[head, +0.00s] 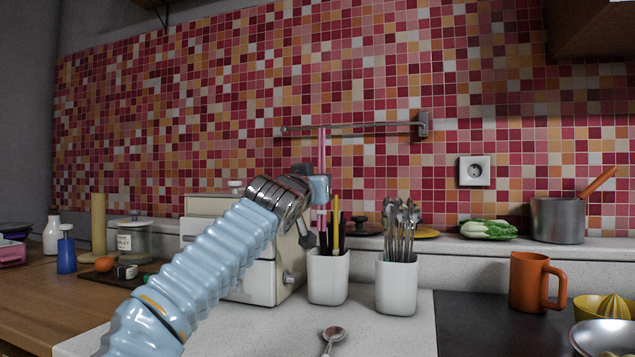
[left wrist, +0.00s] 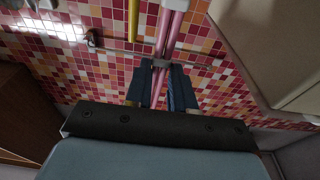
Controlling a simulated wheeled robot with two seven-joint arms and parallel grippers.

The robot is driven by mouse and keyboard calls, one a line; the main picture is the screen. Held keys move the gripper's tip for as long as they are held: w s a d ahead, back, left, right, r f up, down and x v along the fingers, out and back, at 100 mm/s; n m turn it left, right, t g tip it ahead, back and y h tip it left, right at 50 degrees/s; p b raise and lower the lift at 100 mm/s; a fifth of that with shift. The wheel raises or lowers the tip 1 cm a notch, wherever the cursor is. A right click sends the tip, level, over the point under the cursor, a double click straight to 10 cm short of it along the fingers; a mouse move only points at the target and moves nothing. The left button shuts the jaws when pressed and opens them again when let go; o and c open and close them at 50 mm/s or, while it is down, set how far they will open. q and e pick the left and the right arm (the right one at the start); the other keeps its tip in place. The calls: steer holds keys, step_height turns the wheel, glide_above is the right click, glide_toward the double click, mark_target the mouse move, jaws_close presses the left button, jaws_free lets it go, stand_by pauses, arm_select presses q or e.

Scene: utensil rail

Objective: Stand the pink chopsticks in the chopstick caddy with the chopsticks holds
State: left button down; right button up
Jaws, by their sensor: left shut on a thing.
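My left gripper (head: 320,188) is shut on the pink chopsticks (head: 322,150) and holds them upright. They also show between the fingers (left wrist: 162,90) in the left wrist view (left wrist: 169,35). The chopstick caddy is a white cup (head: 328,285) on the counter with dark and yellow chopsticks (head: 341,222) standing in it. The gripper is above the caddy, slightly to its left in the picture. The lower ends of the pink chopsticks are near the caddy's contents; whether they are inside the rim is unclear. My right gripper is not in view.
A second white cup (head: 396,290) with metal cutlery stands to the right. A cream appliance (head: 262,280) stands close on the left. A wall rail (head: 375,127) runs behind the chopsticks. A spoon (head: 333,335) lies in front. An orange mug (head: 530,282) stands farther right.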

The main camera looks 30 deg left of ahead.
mark_target(321, 227)
arm_select(q)
step_height(321, 227, down, 8)
steer(key=b, duration=0.7)
steer(key=shift+r, duration=0.2)
steer(key=shift+f+b, duration=1.15)
steer(key=shift+f, duration=0.05)
steer(key=c, duration=0.9)
jaws_free()
